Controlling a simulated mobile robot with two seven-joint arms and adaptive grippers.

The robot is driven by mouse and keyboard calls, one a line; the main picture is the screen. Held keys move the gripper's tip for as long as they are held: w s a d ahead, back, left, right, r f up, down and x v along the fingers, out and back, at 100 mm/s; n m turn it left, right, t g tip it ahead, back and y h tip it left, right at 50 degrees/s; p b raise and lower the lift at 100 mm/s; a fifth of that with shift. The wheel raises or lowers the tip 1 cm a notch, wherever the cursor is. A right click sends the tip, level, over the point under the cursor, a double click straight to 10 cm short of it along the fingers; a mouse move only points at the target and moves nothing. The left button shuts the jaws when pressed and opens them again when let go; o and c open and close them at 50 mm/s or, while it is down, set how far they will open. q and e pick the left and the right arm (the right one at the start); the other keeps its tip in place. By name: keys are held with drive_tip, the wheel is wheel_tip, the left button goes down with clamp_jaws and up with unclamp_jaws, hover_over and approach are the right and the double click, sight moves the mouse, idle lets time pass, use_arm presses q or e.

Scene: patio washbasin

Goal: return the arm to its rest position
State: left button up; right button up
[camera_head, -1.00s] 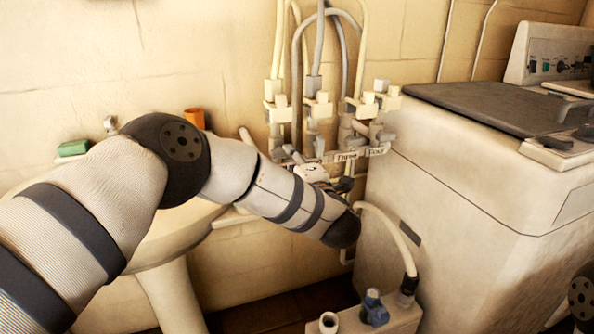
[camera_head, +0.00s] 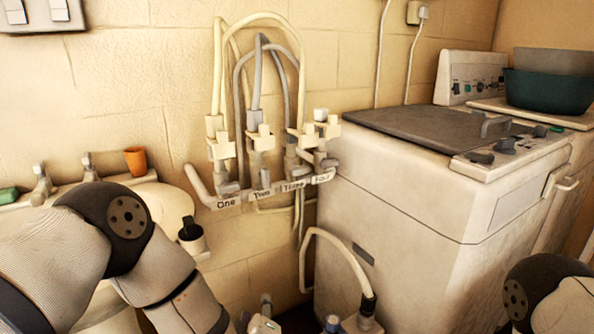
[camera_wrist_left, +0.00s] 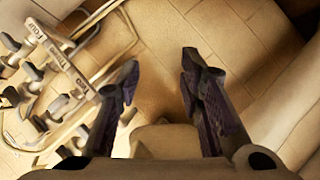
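My left arm (camera_head: 150,262) comes in at the lower left of the head view, in front of the washbasin (camera_head: 170,208), and bends down toward the bottom edge. My left gripper is mostly cut off or hidden there. In the left wrist view my left gripper (camera_wrist_left: 160,72) has its two dark fingers well apart, with nothing between them. Wall and floor surfaces show beyond the fingers. My right arm (camera_head: 548,296) shows only as a link at the lower right of the head view; its gripper is outside the picture.
A tap manifold (camera_head: 262,190) with labels One to Four and looping hoses is on the wall. A washing machine (camera_head: 400,230) stands to the right, with a green basin (camera_head: 548,92) beyond. An orange cup (camera_head: 136,161) and green soap (camera_head: 8,195) sit on the washbasin's back ledge.

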use_arm(q)
drive_tip(key=s+a+f+m+g+h, duration=0.1)
drive_tip(key=s+a+f+m+g, duration=0.25)
drive_tip(key=s+f, duration=0.55)
drive_tip(key=s+a+f+m+g+h, duration=0.2)
drive_tip(key=s+f+m+g, duration=0.3)
drive_tip(key=s, duration=0.8)
drive_tip(key=s+a+m+g, duration=0.2)
drive_tip(key=s+a+g, duration=0.1)
drive_tip(key=s, duration=0.7)
drive_tip(key=s+a+r+m+g, duration=0.1)
drive_tip(key=s+a+m+g, duration=0.1)
drive_tip(key=s, duration=0.9)
drive_tip(key=shift+s+a+g+y, duration=0.35)
drive_tip(key=shift+a+g, duration=0.25)
drive_tip(key=shift+g, duration=0.45)
drive_tip(key=shift+w, duration=0.15)
drive_tip(key=shift+c, duration=0.3)
